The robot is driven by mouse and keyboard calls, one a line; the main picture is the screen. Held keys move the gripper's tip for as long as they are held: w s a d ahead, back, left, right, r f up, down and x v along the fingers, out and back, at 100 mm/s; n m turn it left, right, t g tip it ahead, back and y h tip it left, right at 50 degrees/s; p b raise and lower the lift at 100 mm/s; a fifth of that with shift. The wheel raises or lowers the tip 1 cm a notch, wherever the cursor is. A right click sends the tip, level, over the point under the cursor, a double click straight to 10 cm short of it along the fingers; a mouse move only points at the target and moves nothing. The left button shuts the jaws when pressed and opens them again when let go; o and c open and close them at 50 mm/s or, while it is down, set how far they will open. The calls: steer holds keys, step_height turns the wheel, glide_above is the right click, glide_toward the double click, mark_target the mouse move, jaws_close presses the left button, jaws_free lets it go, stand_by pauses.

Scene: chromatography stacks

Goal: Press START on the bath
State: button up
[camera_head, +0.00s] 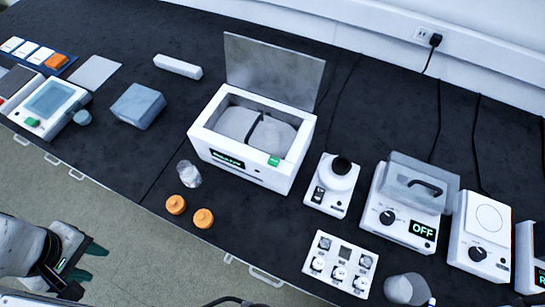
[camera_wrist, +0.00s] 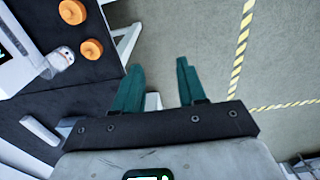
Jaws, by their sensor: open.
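The bath appears to be the white open-topped box (camera_head: 205,138) in the middle of the bench in the head view, its grey lid (camera_head: 275,68) raised. Its front has a dark display with green text and a green button (camera_head: 273,160) at the right; the button's lettering is too small to read. My gripper (camera_head: 88,262) is at the lower left, off the bench's front edge and well away from the bath. In the wrist view my gripper (camera_wrist: 157,82) has its two teal fingers apart with nothing between them. A white corner of the box shows at that view's left edge.
Two orange caps (camera_head: 176,204) and a clear vial (camera_head: 189,174) stand in front of the box. Several white instruments stand to its right, one showing OFF (camera_head: 422,230). A screen device (camera_head: 50,103) with another green button is at left. Bench handles (camera_head: 258,272) stick out in front.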

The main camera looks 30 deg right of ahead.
jaws_close()
stand_by(1.1)
